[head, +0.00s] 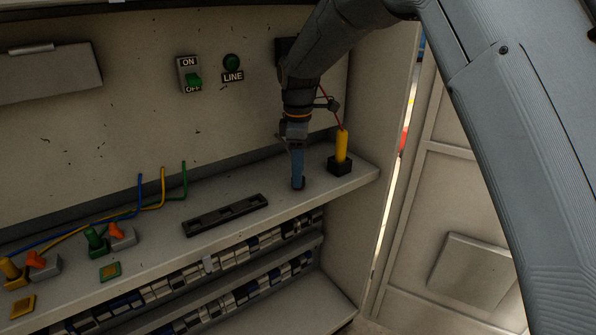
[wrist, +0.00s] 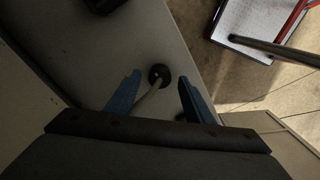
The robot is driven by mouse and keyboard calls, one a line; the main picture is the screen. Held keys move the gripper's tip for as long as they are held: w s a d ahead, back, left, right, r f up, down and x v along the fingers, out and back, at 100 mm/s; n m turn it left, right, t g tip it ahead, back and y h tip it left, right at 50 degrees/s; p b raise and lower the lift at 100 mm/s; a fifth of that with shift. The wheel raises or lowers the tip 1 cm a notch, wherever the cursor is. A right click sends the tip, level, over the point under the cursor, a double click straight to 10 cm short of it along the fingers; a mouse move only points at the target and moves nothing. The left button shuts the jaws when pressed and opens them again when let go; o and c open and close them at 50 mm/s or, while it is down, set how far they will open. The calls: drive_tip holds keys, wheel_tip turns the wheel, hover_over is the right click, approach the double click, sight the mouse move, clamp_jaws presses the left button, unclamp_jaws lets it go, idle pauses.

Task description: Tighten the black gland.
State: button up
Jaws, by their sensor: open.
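The black gland (wrist: 155,70) is a small dark round fitting on the grey shelf in the wrist view. A pale grey cable (wrist: 148,98) runs from it back towards my palm. My gripper (wrist: 160,86) is open, with one blue finger on each side of the gland and cable. I see a gap between each finger and the gland; how high the tips are above the shelf I cannot tell. In the head view my gripper (head: 298,184) points straight down at the shelf, and its fingers mostly hide the gland.
A yellow-handled tool (head: 342,146) stands in a black holder (head: 339,166) just right of my gripper. A black slotted strip (head: 226,214) lies to the left. The shelf (head: 358,182) ends close by on the right.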

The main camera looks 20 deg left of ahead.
drive_tip(key=shift+f, duration=0.6)
drive_tip(key=c, duration=1)
drive_tip(key=shift+c, duration=0.2)
